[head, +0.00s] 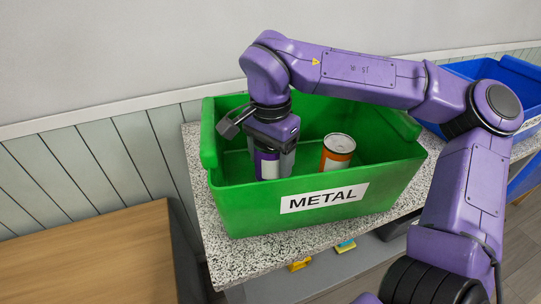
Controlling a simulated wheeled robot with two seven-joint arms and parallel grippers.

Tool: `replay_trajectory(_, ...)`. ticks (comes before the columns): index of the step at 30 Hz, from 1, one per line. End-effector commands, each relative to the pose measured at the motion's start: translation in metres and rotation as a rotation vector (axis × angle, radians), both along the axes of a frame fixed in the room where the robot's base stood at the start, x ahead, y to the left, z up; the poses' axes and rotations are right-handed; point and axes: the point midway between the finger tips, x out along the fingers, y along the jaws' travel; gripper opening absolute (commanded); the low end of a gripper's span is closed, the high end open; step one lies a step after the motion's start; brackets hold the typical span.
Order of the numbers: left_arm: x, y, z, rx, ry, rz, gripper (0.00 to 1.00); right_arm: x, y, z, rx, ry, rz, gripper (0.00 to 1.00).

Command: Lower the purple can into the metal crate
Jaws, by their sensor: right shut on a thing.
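The green metal crate (238,208), with a label reading METAL, stands on a speckled counter. The purple can (266,165) is inside the crate's left part, upright, with a white label. My right gripper (273,155) reaches down into the crate and is shut on the purple can. The crate's front wall hides the can's base, so I cannot tell whether it touches the floor. An orange can (338,153) with a white label stands in the crate to the right, apart from the purple can. My left gripper is not in view.
A blue crate (522,72) stands at the far right, behind my right arm. A wooden surface (90,255) lies at the lower left. Bare speckled counter (232,252) shows in front of the green crate. Small yellow items (299,265) show below the counter.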

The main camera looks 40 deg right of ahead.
Motion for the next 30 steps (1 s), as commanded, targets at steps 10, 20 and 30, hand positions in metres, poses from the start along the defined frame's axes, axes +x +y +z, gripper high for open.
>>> replay_trajectory(10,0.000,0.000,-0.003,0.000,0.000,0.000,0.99,0.000,0.000,-0.006,0.000,0.000,0.000,0.40)
replay_trajectory(20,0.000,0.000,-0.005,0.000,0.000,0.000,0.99,0.000,0.000,-0.011,0.000,0.000,0.000,0.40)
replay_trajectory(30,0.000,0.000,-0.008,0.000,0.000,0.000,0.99,0.000,0.000,-0.016,0.000,0.000,0.000,0.40)
